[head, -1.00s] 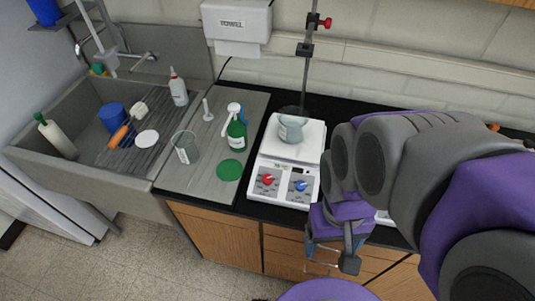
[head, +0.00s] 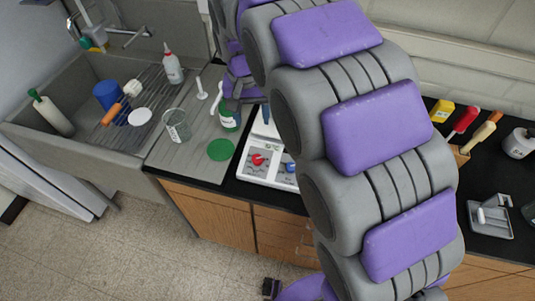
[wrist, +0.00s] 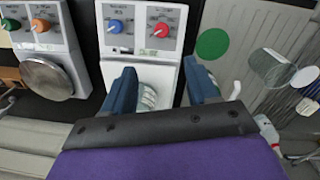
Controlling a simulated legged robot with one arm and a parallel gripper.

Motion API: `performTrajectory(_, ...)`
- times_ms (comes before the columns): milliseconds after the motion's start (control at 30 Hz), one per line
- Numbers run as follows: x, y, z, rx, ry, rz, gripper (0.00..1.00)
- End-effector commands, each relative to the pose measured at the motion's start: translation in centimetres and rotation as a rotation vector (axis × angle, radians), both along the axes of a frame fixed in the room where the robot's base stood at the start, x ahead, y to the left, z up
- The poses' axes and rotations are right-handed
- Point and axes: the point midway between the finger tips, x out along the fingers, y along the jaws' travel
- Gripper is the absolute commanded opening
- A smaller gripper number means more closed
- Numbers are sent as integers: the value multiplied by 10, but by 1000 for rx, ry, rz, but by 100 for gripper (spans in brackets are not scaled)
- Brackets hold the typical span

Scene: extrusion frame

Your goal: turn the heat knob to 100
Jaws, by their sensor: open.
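The white hot plate shows in the head view (head: 243,176) and the wrist view (wrist: 142,75). Its front panel has a red knob (head: 258,159) and a blue knob (head: 291,167). In the wrist view the red knob (wrist: 161,30) is right of the blue knob (wrist: 115,26). The panel labels are too small to read surely. My gripper (wrist: 162,84) is open, its two blue fingers spread above the hot plate, apart from both knobs. My arm hides much of the hot plate in the head view.
A second device with a round metal plate (wrist: 46,78) stands left in the wrist view. A green bottle (head: 228,118), a beaker (head: 177,126) and a green disc (head: 221,150) are near the hot plate. A sink (head: 75,147) is at left.

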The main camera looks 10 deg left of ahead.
Motion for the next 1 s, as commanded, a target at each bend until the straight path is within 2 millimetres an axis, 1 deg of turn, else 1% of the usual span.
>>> performTrajectory(33,1,7,-1,1,-2,5,58)
performTrajectory(100,2,11,-3,3,-4,6,58)
performTrajectory(167,2,12,-6,2,-4,6,58)
performTrajectory(267,2,13,-16,-1,-2,6,58)
performTrajectory(367,1,12,-33,-2,2,6,58)
performTrajectory(800,2,4,-120,0,1,6,58)
performTrajectory(1000,2,2,-154,-1,1,6,58)
